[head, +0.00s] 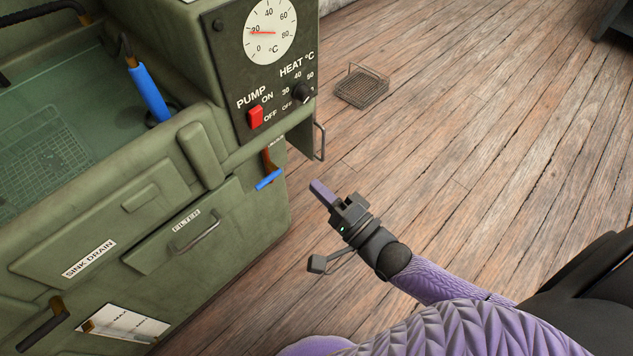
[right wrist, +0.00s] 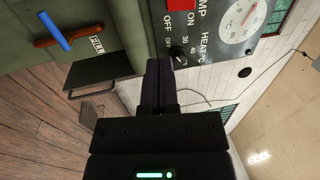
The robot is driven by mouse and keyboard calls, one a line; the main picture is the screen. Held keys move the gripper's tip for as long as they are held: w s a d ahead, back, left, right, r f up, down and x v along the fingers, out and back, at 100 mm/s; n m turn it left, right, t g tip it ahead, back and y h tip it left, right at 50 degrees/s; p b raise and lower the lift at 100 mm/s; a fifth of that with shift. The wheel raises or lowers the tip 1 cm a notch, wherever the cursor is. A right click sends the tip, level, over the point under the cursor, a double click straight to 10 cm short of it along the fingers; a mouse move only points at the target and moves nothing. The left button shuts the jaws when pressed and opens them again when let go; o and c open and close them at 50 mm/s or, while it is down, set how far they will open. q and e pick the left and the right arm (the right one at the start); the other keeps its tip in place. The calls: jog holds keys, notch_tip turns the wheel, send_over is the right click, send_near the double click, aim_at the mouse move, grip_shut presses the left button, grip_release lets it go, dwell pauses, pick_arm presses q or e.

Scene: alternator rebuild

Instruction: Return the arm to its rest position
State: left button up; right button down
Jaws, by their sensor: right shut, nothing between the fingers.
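My right gripper (head: 322,192) is in the middle of the head view, in front of the green parts washer (head: 240,215) and apart from it. Its purple fingers are shut with nothing between them, and they also show in the right wrist view (right wrist: 159,70). In the wrist view the fingers point toward the washer's control panel (right wrist: 205,22). My right arm comes in from the lower right of the head view. My left gripper is not in view.
The panel has a red pump switch (head: 256,117), a black heat knob (head: 304,92) and a temperature dial (head: 270,32). A blue-handled valve (head: 268,180) sits on the washer's side. A wire basket (head: 362,87) lies on the wooden floor. The floor right of the washer is mostly clear.

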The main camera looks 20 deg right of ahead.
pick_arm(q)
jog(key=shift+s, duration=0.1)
pick_arm(e)
jog(key=shift+f, duration=0.1)
jog(key=s+d+f+n+g+h+p, duration=0.3)
jog(key=s+f+n+g, duration=0.25)
jog(key=s+f, duration=0.3)
jog(key=s+d+f+n+g+h+p, duration=0.2)
jog(key=s+f+n+g+h+p, duration=0.15)
jog(key=s+f+g, duration=0.4)
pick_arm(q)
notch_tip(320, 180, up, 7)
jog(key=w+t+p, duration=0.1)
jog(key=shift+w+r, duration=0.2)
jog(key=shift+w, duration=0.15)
pick_arm(e)
jog(key=s+f+n+g, duration=0.3)
jog(key=s+n, duration=0.1)
jog(key=s, duration=0.7)
jog(key=s+d+f+n+g+h, duration=0.1)
jog(key=s+f+n+g, duration=0.2)
jog(key=s, duration=0.8)
jog(key=shift+s+d+n, duration=0.15)
jog(key=shift+d+n, duration=0.05)
jog(key=shift+n, duration=0.2)
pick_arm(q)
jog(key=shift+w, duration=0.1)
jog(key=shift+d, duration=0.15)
